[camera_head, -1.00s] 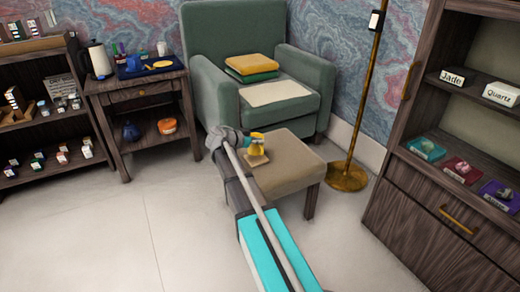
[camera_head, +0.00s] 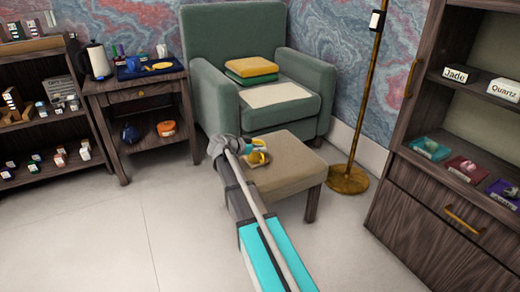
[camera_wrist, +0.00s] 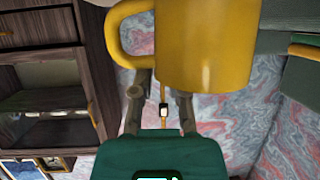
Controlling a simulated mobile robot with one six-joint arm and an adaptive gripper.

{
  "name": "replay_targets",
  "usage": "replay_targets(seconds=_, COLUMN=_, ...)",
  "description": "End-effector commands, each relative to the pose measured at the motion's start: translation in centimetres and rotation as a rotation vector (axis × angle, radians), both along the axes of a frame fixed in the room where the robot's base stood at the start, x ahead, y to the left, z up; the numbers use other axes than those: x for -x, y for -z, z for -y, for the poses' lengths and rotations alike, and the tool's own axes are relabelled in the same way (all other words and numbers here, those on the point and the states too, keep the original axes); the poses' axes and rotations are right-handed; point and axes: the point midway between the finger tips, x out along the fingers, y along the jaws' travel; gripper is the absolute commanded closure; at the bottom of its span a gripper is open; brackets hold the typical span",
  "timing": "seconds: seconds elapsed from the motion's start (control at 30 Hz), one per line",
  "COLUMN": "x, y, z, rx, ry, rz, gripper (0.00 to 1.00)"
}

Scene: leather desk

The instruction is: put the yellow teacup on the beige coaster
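The yellow teacup (camera_head: 258,158) is low over the near left part of the tan footstool. It fills the top of the wrist view (camera_wrist: 205,45), close to the camera, with its handle on the left. My gripper (camera_head: 262,147) is at the cup, mostly hidden by my arm in the head view. In the wrist view, its two grey fingers reach up to the handle side of the cup, and the cup hides their tips. I cannot tell whether they grip it. The beige coaster cannot be made out now; the cup and gripper cover its place.
The footstool (camera_head: 290,172) has bare room to the right of the cup. A green armchair (camera_head: 215,60) with folded cloths (camera_head: 252,68) stands behind it. A brass floor lamp (camera_head: 348,178) and a dark cabinet (camera_head: 420,215) stand to the right. A side table (camera_head: 138,92) is at left.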

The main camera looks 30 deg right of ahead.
Motion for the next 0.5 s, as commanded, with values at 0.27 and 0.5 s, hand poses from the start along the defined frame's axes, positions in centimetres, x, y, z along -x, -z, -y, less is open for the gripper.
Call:
replay_targets(seconds=0.27, x=0.01, y=-0.02, z=0.01, rx=0.001, ry=0.0, rz=0.0, gripper=0.55)
replay_targets(seconds=0.5, x=0.04, y=-0.11, z=-0.12, rx=0.001, ry=0.0, rz=0.0, gripper=0.55)
